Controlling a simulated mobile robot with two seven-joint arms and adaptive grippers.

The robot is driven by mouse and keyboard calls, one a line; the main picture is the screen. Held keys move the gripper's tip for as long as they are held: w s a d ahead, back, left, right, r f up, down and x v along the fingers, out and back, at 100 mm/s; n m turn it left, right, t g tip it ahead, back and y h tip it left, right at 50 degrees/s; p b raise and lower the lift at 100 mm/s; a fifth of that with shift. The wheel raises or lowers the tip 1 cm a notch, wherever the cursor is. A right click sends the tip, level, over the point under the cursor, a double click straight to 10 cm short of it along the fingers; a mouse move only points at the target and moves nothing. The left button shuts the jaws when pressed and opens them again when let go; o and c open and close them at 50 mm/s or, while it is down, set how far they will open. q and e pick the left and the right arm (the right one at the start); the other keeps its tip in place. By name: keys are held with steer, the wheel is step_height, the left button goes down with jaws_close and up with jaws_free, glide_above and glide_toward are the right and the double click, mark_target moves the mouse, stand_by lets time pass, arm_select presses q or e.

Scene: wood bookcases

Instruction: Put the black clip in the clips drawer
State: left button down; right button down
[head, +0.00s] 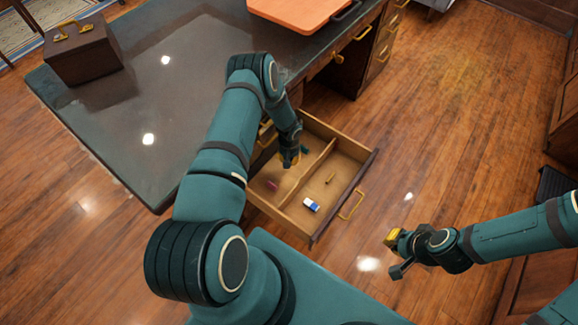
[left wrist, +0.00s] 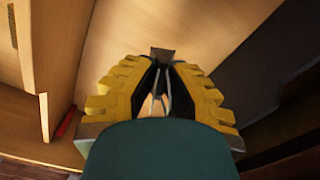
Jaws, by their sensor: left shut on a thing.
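My left gripper (head: 290,160) reaches down into the open wooden drawer (head: 312,240), over its left compartment. In the left wrist view, its yellow-backed fingers are shut on the black clip (left wrist: 162,55), whose dark body and wire handles show between them. The pale wooden drawer floor is close behind the clip; I cannot tell whether they touch. In the head view the clip is hidden by the gripper. My right gripper (head: 392,254) is open and empty above the floor, right of the drawer.
A divider (head: 310,172) splits the drawer. A pink item (head: 271,185) lies in the left compartment; a blue-white eraser (head: 311,205) and small brownish item (head: 330,178) lie in the right. The dark desk (head: 130,130) holds a brown box (head: 84,55) and orange board (head: 297,12).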

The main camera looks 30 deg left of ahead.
arm_select(q)
steer(key=shift+f+b, duration=0.65)
steer(key=shift+f, duration=1.65)
steer(key=shift+r, duration=0.1)
steer(key=c, duration=1.1)
jaws_free()
